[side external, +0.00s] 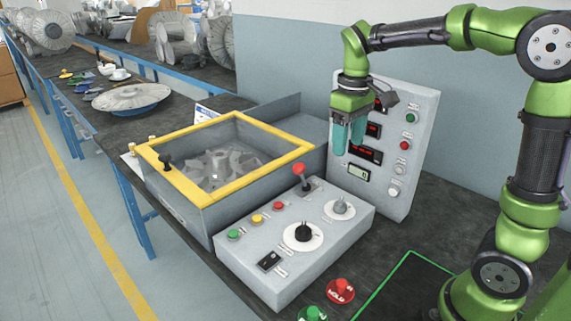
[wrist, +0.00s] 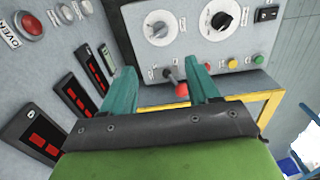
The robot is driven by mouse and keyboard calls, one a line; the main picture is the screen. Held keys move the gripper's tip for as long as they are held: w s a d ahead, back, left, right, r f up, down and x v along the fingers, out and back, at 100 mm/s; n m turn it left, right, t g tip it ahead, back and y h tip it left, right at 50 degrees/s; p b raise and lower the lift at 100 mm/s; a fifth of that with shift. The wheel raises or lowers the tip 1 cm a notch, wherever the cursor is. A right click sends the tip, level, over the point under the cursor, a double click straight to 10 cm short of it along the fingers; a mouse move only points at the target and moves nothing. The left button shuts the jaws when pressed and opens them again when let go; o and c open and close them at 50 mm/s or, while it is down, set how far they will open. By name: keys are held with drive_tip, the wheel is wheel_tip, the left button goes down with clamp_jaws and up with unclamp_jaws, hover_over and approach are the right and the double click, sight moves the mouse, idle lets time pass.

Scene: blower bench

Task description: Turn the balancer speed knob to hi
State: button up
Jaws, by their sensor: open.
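The grey control box (side external: 255,275) carries two round knobs on white dials. The black knob (side external: 303,231) is nearer the front, and it also shows in the wrist view (wrist: 221,20). The smaller grey knob (side external: 340,206) is toward the back right, and it shows in the wrist view (wrist: 158,29). The dial labels are too small to read, so I cannot tell which is the speed knob or where hi is. My gripper (side external: 347,145) is open and empty, with teal fingers pointing down. It is above the back of the box, apart from both knobs.
A red-topped lever (side external: 299,170) stands up at the box's back edge. Green, yellow and red buttons and a black rocker switch (side external: 269,261) are beside the knobs. An upright panel with displays (side external: 425,110) is close behind my gripper. A yellow-rimmed bin (side external: 225,190) is to the left.

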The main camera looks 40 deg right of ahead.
sight(341, 200)
wheel_tip(341, 200, down, 17)
drive_tip(key=shift+r, duration=0.15)
drive_tip(key=shift+c, duration=0.2)
drive_tip(key=c, duration=1)
